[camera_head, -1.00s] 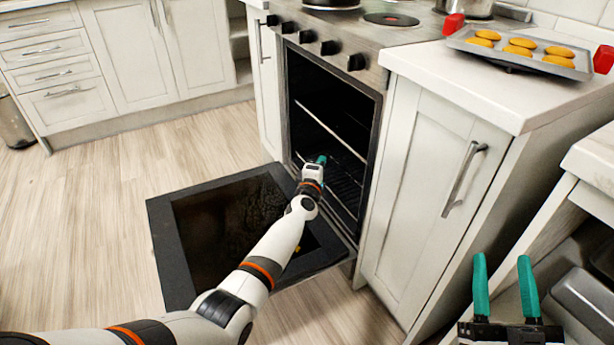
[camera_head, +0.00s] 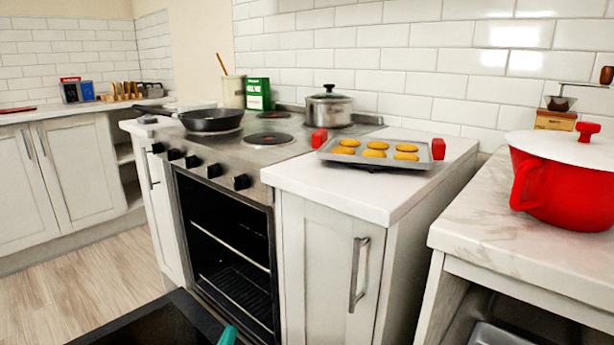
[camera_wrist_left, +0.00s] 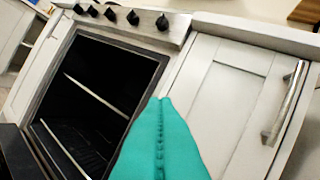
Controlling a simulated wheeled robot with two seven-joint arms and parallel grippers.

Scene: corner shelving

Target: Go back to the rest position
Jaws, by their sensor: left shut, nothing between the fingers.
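My left gripper (camera_head: 229,336) shows only as a teal fingertip at the bottom edge of the head view, in front of the oven. In the left wrist view its teal fingers (camera_wrist_left: 160,135) are pressed together with nothing between them, pointing toward the oven front and the cabinet beside it. The oven (camera_head: 228,255) is open, and its dark door (camera_head: 150,322) is folded down at the lower left. My right gripper is out of view.
A tray (camera_head: 330,157) of yellow cookies with red handles rests on the counter (camera_head: 350,195). A frying pan (camera_head: 212,119) and a steel pot (camera_head: 329,108) stand on the stove. A red pot (camera_head: 570,185) stands on the right counter. The cabinet handle (camera_head: 358,275) sticks out.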

